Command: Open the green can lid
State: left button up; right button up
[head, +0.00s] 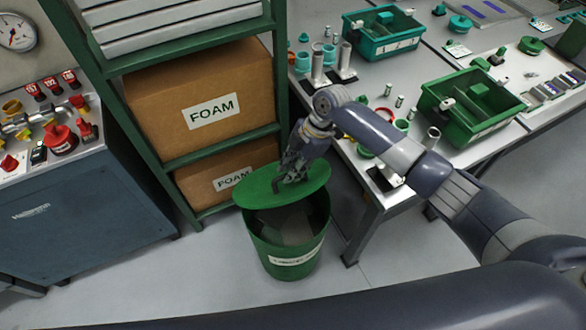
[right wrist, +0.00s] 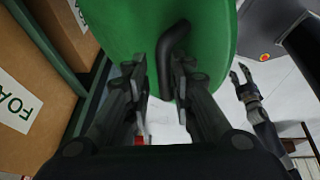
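The green can (head: 287,262) stands on the floor beside the table, with a white label on its front. Its round green lid (head: 252,190) is raised and tilted above the rim, and the can's dark inside with grey contents shows below it. My right gripper (head: 291,176) is at the top of the lid.
A green shelf (head: 205,150) with FOAM boxes (head: 195,95) stands behind and left of the can. A table (head: 370,200) with green bins (head: 470,108) and small parts is close on the right. A blue cabinet (head: 75,225) is at left. The front floor is clear.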

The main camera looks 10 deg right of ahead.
jog(key=shift+w+a+f, duration=0.1)
jog(key=shift+w+f, duration=0.05)
jog(key=shift+w, duration=0.1)
jog(key=shift+w+f, duration=0.1)
jog(key=shift+w, duration=0.05)
jog(key=shift+s+r, duration=0.2)
jog(key=shift+s, duration=0.05)
jog(key=shift+r, duration=0.15)
pick_arm(q)
jog(key=shift+w, duration=0.15)
pick_arm(e)
jog(key=v, duration=1.2)
